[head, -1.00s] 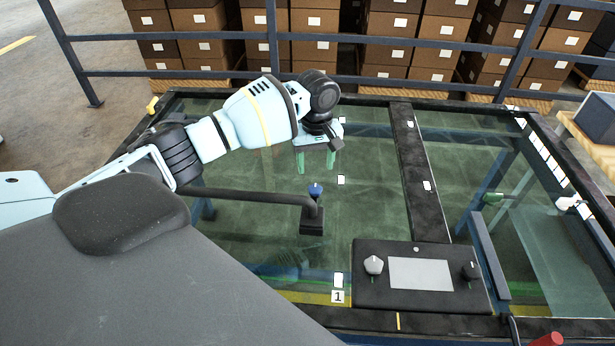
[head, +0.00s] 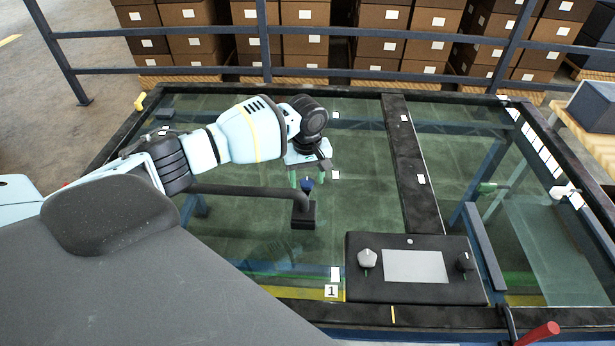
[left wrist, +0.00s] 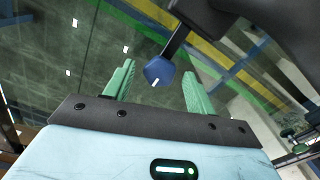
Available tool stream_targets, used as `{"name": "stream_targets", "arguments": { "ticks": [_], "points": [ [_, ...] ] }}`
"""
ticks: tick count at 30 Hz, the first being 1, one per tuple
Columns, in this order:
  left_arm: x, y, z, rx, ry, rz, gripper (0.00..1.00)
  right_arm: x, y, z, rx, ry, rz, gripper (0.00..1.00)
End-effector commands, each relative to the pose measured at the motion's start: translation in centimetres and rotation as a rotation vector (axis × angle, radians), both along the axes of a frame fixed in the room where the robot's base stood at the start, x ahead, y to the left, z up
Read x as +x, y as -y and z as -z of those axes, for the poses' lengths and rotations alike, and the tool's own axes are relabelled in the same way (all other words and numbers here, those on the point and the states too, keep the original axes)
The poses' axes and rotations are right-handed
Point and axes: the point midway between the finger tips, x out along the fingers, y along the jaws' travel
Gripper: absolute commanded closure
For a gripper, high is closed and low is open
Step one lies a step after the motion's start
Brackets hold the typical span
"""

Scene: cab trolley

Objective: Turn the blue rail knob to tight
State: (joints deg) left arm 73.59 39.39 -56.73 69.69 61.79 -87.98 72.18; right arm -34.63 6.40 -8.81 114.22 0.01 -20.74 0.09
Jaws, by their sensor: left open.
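The blue rail knob (head: 308,184) sits on top of a black block at the end of a dark rail (head: 240,191) in the head view. In the left wrist view the blue knob (left wrist: 159,70) has a white mark and shows between and beyond the fingertips. My left gripper (head: 307,180) is open with green fingers, just above and around the knob's sides in the head view. In the left wrist view the open fingers (left wrist: 158,70) stand on either side of the knob, with gaps on both sides. I cannot tell how far above it they are. My right gripper is not in view.
A black panel (head: 360,290) with a grey screen and two knobs lies at the front right. A dark beam (head: 412,170) crosses the glass top. A red handle (head: 535,334) is at the lower right. Railings and stacked boxes stand behind.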

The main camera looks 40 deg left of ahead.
Motion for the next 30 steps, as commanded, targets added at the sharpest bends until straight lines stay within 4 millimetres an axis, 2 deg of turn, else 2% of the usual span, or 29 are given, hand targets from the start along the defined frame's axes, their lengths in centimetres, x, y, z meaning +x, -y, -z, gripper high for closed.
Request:
{"name": "stream_targets", "arguments": {
  "ticks": [6,17,24,30],
  "points": [
    [0.0,0.0,0.0,-0.001,0.001,0.000,0.44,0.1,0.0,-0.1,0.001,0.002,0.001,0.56],
    [0.0,0.0,0.0,0.000,0.001,0.000,0.89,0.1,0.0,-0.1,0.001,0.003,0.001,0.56],
    [0.0,0.0,-0.1,0.000,0.001,0.020,0.89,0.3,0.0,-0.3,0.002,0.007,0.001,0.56],
    [0.0,0.0,-0.3,-0.001,0.002,0.104,0.89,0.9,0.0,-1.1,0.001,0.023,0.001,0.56]
  ]
}}
